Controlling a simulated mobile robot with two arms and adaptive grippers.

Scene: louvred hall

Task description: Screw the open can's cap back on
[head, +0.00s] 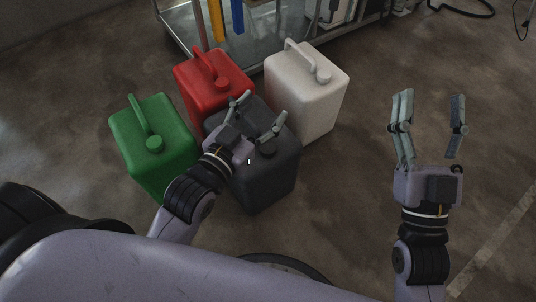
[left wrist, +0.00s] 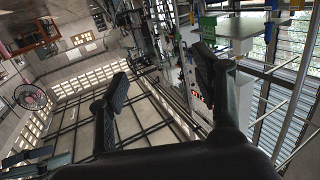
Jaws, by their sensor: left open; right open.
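Four jerrycans stand close together on the floor: a green can (head: 152,174) with its cap (head: 154,144), a red can (head: 190,84), a white can (head: 309,96) with its cap (head: 323,75), and a dark grey can (head: 268,184). My left gripper (head: 263,105) is open above the grey can and hides much of its top. The left wrist view shows its spread fingers (left wrist: 162,72) with nothing between them. My right gripper (head: 431,96) is open and empty, right of the cans. I cannot tell which can is open, and no loose cap is visible.
A metal-framed cart (head: 180,36) with blue and yellow uprights stands behind the cans. A dark cable (head: 470,12) lies at the back right. The concrete floor (head: 370,150) between the white can and my right gripper is clear.

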